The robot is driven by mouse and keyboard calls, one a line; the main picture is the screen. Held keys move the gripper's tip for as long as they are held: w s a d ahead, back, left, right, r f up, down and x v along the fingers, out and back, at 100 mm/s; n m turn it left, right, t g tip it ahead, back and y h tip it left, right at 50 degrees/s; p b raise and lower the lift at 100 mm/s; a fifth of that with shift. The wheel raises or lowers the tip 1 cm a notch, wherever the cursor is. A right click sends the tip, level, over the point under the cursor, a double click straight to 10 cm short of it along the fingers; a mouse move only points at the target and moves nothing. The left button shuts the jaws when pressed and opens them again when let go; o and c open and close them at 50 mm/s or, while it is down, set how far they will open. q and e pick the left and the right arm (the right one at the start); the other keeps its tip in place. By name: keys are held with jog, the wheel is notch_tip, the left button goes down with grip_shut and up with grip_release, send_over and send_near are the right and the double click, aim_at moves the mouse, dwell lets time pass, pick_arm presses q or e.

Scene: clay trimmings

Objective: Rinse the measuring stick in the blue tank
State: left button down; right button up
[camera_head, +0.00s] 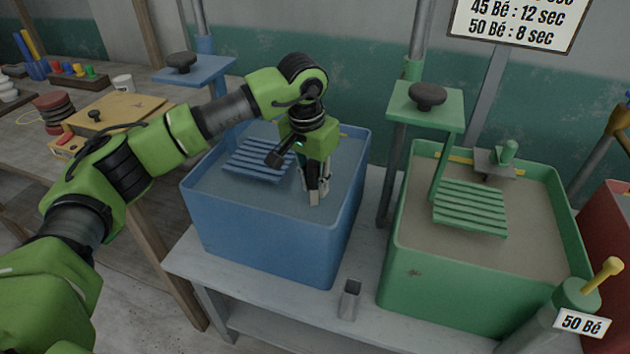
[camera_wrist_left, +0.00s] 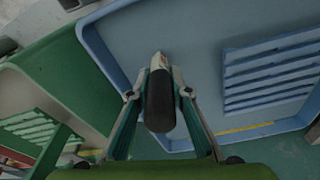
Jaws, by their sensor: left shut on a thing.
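The blue tank (camera_head: 270,240) stands on a grey bench and holds greyish-blue liquid. A blue slatted rack (camera_head: 262,160) sits inside it on the left. My left gripper (camera_head: 316,185) reaches over the right part of the tank, pointing down. It is shut on a dark, rounded stick-like thing, apparently the measuring stick (camera_wrist_left: 160,100), which has a small pale and reddish end. In the left wrist view the blue tank (camera_wrist_left: 105,55) lies below it. I cannot tell whether the stick's lower end touches the liquid. My right gripper is not in view.
A green tank (camera_head: 470,300) with brownish liquid and a green slatted rack (camera_head: 470,208) stands to the right. A red tank (camera_head: 608,225) is at the right edge. A small metal holder (camera_head: 349,298) stands in front. A "50 Bé" label (camera_head: 582,323) is nearby.

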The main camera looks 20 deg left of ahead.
aim_at(316, 164)
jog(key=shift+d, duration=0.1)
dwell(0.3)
pick_arm(q)
notch_tip(316, 164, up, 5)
jog(key=p, duration=0.3)
notch_tip(316, 164, up, 9)
jog(key=p, duration=0.5)
jog(key=shift+r+p, duration=0.1)
jog(key=shift+p, duration=0.25)
notch_tip(316, 164, up, 15)
jog(key=p, duration=1)
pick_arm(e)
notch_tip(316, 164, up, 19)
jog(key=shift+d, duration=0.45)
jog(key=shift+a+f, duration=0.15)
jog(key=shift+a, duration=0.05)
